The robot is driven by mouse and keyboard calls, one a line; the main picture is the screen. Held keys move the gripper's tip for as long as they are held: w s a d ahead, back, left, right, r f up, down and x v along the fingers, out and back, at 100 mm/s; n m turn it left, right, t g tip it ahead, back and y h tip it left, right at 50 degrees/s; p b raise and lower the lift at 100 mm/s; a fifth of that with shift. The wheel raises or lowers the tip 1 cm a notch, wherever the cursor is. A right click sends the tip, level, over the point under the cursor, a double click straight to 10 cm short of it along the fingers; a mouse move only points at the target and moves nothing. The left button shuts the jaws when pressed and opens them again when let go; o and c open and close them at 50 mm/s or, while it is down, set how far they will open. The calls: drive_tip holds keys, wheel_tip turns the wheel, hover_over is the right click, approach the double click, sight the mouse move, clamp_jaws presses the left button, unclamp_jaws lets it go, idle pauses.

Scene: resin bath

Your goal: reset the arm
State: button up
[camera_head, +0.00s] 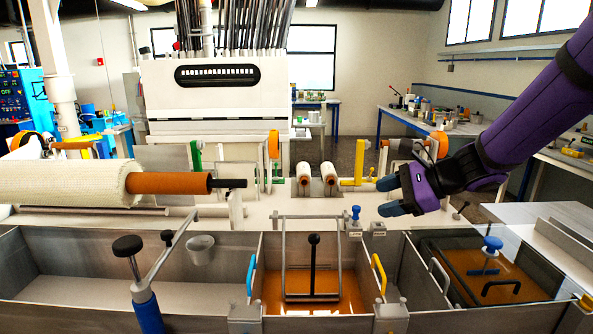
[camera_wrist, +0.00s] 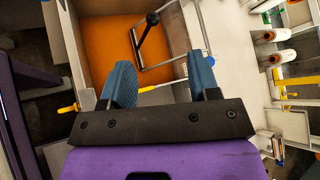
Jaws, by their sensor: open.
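My gripper (camera_head: 394,196) is at the end of my purple arm, at the right of the head view, above the bench behind the metal tanks. Its two blue fingers are apart with nothing between them. In the wrist view my gripper (camera_wrist: 160,80) also shows open and empty. Beyond the fingers there lies the middle tank's orange resin (camera_wrist: 98,40) with a black-knobbed lever (camera_wrist: 153,18) and a metal frame. In the head view the resin (camera_head: 275,290) sits under the metal frame (camera_head: 312,297).
A large white roll (camera_head: 65,183) on an orange core lies at the left. A blue-handled lever (camera_head: 149,315) stands at the front left tank. A right tank (camera_head: 493,262) has a clear cover and blue knob. Two small rolls (camera_head: 304,180) sit behind the middle tank.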

drive_tip(key=s+d+r+n+h, duration=0.2)
drive_tip(key=s+n, duration=0.3)
drive_tip(key=s, duration=0.3)
drive_tip(key=s+d+r+n+h, duration=0.3)
drive_tip(key=s+d+n+h, duration=0.2)
drive_tip(key=s, duration=0.4)
drive_tip(key=s+d+r+n+h, duration=0.2)
drive_tip(key=s+n, duration=0.4)
drive_tip(key=s, duration=0.3)
drive_tip(key=shift+s+d+r+n+h, duration=0.15)
drive_tip(key=shift+d+n+h, duration=0.25)
drive_tip(key=shift+d+h, duration=0.5)
drive_tip(key=shift+d, duration=0.15)
